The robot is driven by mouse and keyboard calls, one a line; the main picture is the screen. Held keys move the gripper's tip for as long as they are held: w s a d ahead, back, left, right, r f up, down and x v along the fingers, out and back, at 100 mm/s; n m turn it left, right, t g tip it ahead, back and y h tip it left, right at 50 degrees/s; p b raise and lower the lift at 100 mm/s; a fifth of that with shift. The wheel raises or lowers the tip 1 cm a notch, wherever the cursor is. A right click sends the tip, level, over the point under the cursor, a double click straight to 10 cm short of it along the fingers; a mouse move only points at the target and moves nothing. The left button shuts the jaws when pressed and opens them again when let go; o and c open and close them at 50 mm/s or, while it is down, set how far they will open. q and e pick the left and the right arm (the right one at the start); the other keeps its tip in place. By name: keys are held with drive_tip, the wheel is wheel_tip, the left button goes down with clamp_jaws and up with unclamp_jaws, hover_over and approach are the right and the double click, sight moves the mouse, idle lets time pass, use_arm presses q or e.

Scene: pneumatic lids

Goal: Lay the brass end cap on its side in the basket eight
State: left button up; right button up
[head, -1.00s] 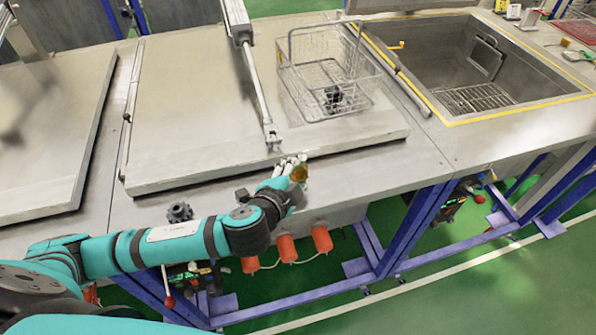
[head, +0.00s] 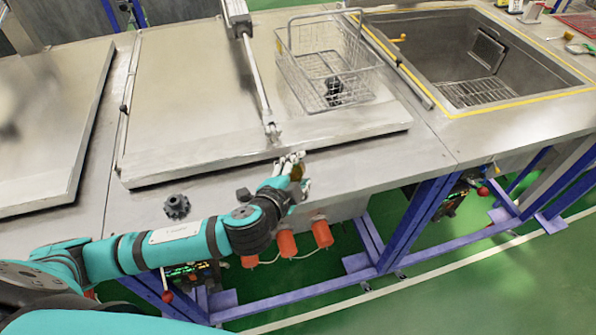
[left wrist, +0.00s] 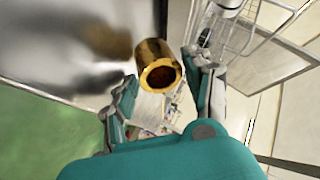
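The brass end cap (left wrist: 158,68) is a short hollow gold cylinder between the fingertips of my left gripper (left wrist: 158,70). Its open end faces the left wrist camera. In the head view the cap (head: 297,173) is small and partly hidden by the fingers. My left gripper (head: 296,172) appears shut on it, near the front edge of the bench, in front of the lid. The wire basket (head: 362,84) stands on the lid, behind and right of the gripper, and holds a dark fitting (head: 333,90). No number is readable on it. My right gripper is out of view.
A grey lid (head: 190,110) covers the middle of the bench, with a pneumatic cylinder rod (head: 256,78) rising across it. A dark knobbed part (head: 177,206) lies at the front left. An open sink (head: 470,60) is at right. Orange fittings (head: 322,234) hang below the edge.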

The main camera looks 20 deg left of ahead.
use_arm(q)
drive_tip(key=shift+o, duration=0.9)
drive_tip(key=shift+f, duration=0.1)
drive_tip(key=shift+s, duration=0.1)
drive_tip(key=shift+s, duration=0.15)
drive_tip(key=v, duration=0.7)
drive_tip(key=shift+r, duration=0.2)
